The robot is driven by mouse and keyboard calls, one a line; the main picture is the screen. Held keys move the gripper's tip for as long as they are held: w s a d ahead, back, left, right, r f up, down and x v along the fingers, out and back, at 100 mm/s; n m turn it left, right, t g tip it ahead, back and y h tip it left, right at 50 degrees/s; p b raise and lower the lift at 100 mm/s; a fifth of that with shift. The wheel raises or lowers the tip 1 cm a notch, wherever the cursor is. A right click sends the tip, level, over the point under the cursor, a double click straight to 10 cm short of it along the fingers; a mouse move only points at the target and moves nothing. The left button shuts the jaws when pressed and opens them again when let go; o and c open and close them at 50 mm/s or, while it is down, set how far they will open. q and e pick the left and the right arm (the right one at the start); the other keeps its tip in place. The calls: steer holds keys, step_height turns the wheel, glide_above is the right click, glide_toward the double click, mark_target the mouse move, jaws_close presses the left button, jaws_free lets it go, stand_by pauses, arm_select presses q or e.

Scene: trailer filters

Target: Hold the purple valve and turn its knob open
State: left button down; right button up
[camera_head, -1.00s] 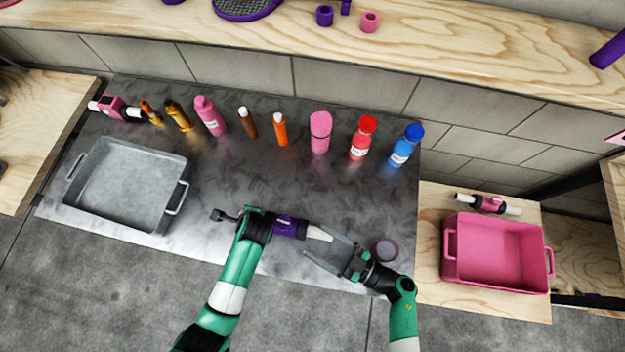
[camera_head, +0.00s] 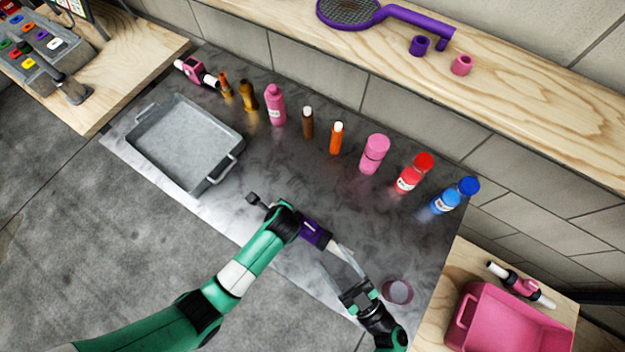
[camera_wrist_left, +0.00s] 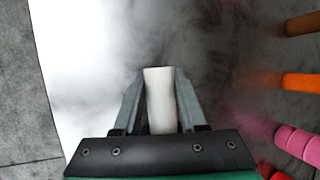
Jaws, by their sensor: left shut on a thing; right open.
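The purple valve (camera_head: 315,233) is held off the left arm's wrist, with one white pipe end pointing right in the head view. My left gripper (camera_wrist_left: 160,98) is shut on the valve's other white pipe end (camera_wrist_left: 160,105), between both fingers. The left fingers are hidden behind my wrist in the head view, and the valve's purple body is out of the left wrist view. My right gripper (camera_head: 332,258) is open, its fingers by the free white end. I cannot tell whether they touch it. The valve's knob is not clearly visible.
A grey tray (camera_head: 236,152) sits at the left of the dark counter. Several bottles stand along its back, including a red one (camera_head: 410,177) and a blue one (camera_head: 445,203). A round mauve item (camera_head: 397,292) lies beside my right gripper. A pink bin (camera_head: 463,335) stands right.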

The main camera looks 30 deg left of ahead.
step_height(320, 180, up, 8)
steer(key=s+a+m+t, duration=0.2)
steer(key=a+m+t, duration=0.15)
steer(key=t, duration=0.55)
steer(key=m+h, duration=0.7)
steer(key=h, duration=0.5)
glide_toward(310, 227)
steer(key=x, duration=1)
steer(key=shift+f, duration=0.15)
steer(key=shift+y, duration=0.3)
jaws_close()
